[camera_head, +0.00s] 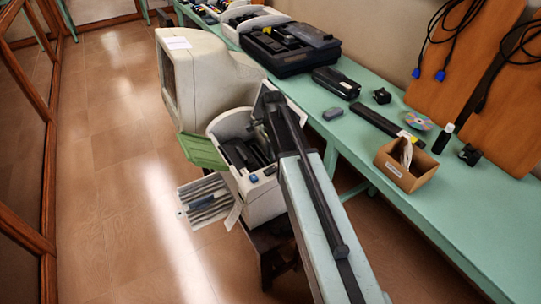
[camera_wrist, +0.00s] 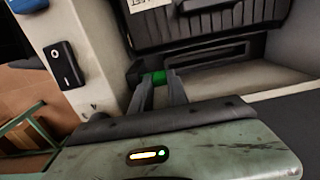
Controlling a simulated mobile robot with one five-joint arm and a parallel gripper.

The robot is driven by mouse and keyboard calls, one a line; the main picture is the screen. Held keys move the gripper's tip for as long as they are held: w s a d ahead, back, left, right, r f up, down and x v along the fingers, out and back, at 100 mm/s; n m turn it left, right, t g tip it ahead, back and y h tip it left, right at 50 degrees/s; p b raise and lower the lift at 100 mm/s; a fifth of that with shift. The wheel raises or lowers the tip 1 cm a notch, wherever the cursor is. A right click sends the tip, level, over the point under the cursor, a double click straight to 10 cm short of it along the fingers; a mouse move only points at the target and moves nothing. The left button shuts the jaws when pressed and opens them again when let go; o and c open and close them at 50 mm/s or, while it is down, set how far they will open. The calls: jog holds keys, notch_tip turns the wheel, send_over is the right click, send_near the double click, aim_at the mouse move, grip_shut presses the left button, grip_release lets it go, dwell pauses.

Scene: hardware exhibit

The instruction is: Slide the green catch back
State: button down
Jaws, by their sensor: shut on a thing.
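The green catch (camera_wrist: 159,77) is a small bright green piece in a dark slot of the pale machine. In the wrist view it sits between the tips of my gripper (camera_wrist: 158,84), whose two grey fingers are shut on it. A dark block lies just left of the catch. In the head view the open, off-white machine (camera_head: 262,200) stands below the CRT monitor. My arm covers part of it there, and the catch and my fingertips cannot be made out.
The machine's dark insides (camera_wrist: 215,22) lie just beyond the fingers. A black switch (camera_wrist: 64,64) is on the left panel. The CRT monitor (camera_head: 205,85) stands behind the machine. A green bench (camera_head: 450,205) with a cardboard box (camera_head: 405,172) runs along the right. The floor at left is clear.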

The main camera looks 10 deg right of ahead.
jog(key=w, duration=0.1)
jog(key=w+a, duration=0.1)
jog(key=w, duration=0.1)
jog(key=shift+w, duration=0.1)
jog(key=c, duration=1.3)
grip_release()
notch_tip(320, 180, up, 8)
jog(key=p, duration=0.8)
jog(key=shift+f, duration=0.1)
